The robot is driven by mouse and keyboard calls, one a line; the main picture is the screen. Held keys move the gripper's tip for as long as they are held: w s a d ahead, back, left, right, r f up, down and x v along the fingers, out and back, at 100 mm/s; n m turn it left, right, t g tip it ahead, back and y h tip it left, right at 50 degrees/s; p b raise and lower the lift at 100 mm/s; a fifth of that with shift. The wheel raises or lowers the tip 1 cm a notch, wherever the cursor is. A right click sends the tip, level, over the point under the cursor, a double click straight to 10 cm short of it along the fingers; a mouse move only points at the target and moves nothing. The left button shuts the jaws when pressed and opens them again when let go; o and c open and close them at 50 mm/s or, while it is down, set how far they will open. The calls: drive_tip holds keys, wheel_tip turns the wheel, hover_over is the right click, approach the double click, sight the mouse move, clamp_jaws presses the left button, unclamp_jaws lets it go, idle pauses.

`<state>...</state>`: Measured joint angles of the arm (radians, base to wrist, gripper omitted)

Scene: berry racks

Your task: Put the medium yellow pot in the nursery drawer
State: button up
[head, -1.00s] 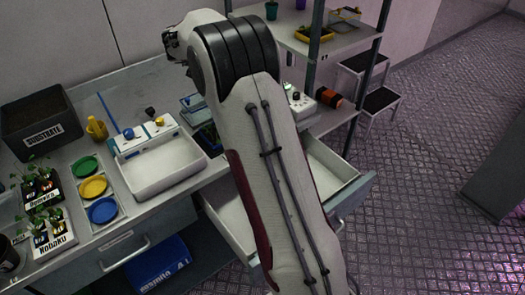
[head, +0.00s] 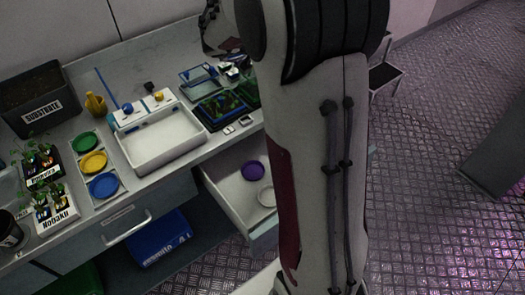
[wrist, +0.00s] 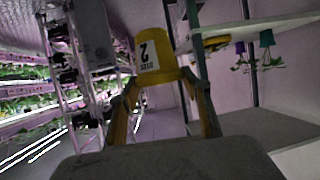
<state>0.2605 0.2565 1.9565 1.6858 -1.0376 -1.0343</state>
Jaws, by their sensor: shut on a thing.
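My gripper (wrist: 162,76) is shut on a yellow pot (wrist: 152,45) with a white label marked 2, seen in the wrist view. The pot sits between the two fingertips and is clear of any surface there. The open drawer (head: 226,190) is under the bench at centre, partly behind my arm. A purple round pot (head: 253,170) and a white round one (head: 267,196) are inside it, with bare floor around them.
The bench holds a white tray (head: 160,152), a substrate box (head: 40,100), colored dishes (head: 93,162) and labelled seedling boxes (head: 55,212). In the wrist view, a shelf (wrist: 225,38) with purple (wrist: 240,47) and teal (wrist: 266,39) plant pots is at right.

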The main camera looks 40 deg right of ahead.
drive_tip(key=s+r+m+g, duration=0.1)
drive_tip(key=s, duration=0.6)
wheel_tip(320, 180, down, 27)
drive_tip(key=shift+d+r, duration=0.15)
drive_tip(key=shift+d, duration=0.15)
idle(0.5)
drive_tip(key=shift+f, duration=2.9)
drive_tip(key=shift+f, duration=0.1)
drive_tip(key=shift+f, duration=2)
drive_tip(key=shift+f, duration=0.1)
